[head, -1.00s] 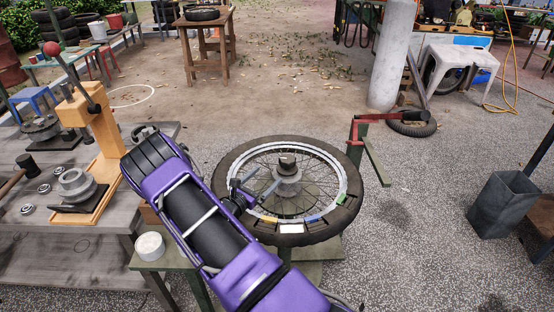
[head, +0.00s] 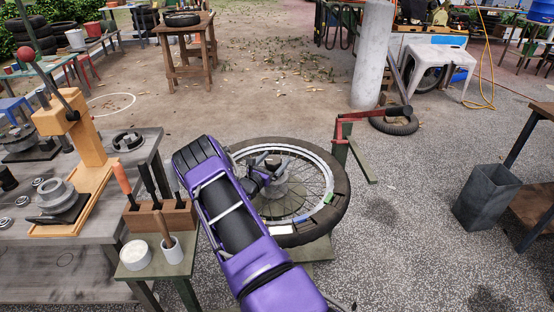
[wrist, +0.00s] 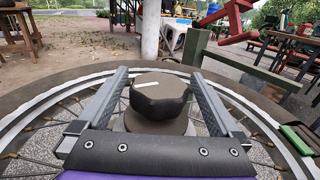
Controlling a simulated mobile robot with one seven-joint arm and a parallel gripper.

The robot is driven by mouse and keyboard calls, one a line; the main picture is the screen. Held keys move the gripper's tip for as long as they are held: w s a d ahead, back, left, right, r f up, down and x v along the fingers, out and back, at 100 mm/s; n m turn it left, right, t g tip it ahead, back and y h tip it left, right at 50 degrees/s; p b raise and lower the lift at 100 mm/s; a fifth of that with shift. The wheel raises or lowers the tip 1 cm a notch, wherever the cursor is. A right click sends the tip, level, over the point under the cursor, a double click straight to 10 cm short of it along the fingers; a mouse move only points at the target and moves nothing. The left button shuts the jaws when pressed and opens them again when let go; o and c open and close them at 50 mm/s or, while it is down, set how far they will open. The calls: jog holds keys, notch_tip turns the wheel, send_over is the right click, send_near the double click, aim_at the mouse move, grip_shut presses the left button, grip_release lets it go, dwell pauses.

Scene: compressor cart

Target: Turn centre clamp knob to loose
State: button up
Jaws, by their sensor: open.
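The centre clamp knob (wrist: 160,98) is a dark, many-sided cap with a pale line on its top. It sits on a grey hub at the middle of the spoked wheel (head: 337,205). In the wrist view my gripper (wrist: 160,74) is open, with one grey finger on each side of the knob. The gaps look small, and I cannot tell whether either finger touches. In the head view my gripper (head: 271,166) is over the wheel's centre, and my purple arm hides the wheel's left part.
A red-handled crank (head: 362,117) on a green post stands at the wheel's right rear. A tool block (head: 163,218) and a white pot (head: 136,254) are left of my arm. A grey bin (head: 487,197) stands at right. The floor between wheel and bin is clear.

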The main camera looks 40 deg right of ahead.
jog(key=shift+x, duration=1.1)
jog(key=c, duration=1.3)
